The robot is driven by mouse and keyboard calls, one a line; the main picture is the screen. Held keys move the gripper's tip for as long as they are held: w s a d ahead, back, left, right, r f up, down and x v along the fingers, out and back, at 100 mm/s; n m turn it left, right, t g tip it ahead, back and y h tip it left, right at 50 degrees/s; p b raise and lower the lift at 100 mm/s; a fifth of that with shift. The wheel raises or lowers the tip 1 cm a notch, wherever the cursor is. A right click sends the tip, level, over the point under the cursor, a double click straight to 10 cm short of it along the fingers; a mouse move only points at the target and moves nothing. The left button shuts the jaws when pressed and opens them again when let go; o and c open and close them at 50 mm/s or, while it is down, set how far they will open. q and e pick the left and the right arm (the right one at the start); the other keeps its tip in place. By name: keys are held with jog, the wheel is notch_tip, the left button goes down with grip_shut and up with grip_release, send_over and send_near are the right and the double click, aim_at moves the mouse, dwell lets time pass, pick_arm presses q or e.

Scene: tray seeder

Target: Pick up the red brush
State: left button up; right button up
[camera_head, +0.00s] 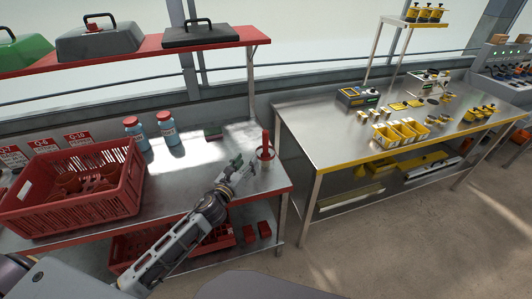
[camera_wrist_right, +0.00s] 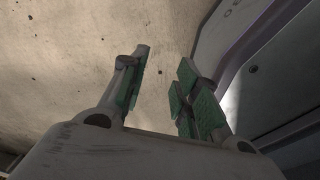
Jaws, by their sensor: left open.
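The red brush (camera_head: 265,139) stands upright, its red handle sticking up from a small round holder (camera_head: 265,155) at the right end of the left steel table (camera_head: 205,160). The lower end of the brush is hidden. My left gripper (camera_head: 242,164) is open and empty, just left of the holder and close to it; whether it touches the holder is unclear. My right gripper shows only in the right wrist view (camera_wrist_right: 165,78), with its green-padded fingers apart and nothing between them, above the bare floor.
A red crate (camera_head: 125,168) with reddish pots stands at the left. Two blue jars with red lids (camera_head: 167,130) stand behind. A red shelf (camera_head: 120,55) with lidded boxes hangs above. A second steel table (camera_head: 330,120) with yellow bins (camera_head: 398,138) lies to the right, across a gap.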

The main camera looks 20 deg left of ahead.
pick_arm(q)
jog(key=m+h, duration=0.1)
jog(key=m, duration=0.2)
send_near(264, 142)
jog(key=shift+w, duration=1.85)
jog(key=shift+w+d+f+p, duration=0.15)
jog(key=shift+w+d, duration=0.2)
jog(key=shift+w, duration=0.2)
jog(key=shift+w+d+r+p, duration=0.15)
jog(key=shift+w+d, duration=0.15)
jog(key=shift+w, duration=0.2)
jog(key=shift+f, duration=0.1)
jog(key=shift+w, duration=0.3)
jog(key=shift+w+d+f, duration=0.1)
jog(key=shift+w+d, duration=0.05)
jog(key=shift+w, duration=0.7)
jog(key=shift+w+d+f, duration=0.1)
jog(key=shift+w, duration=0.7)
jog(key=shift+w+d, duration=0.15)
jog(key=shift+w, duration=0.55)
pick_arm(e)
jog(key=shift+s+a+r, duration=0.1)
jog(key=shift+a+r, duration=0.1)
jog(key=shift+a, duration=0.25)
jog(key=shift+a+r, duration=0.15)
jog(key=shift+a, duration=0.3)
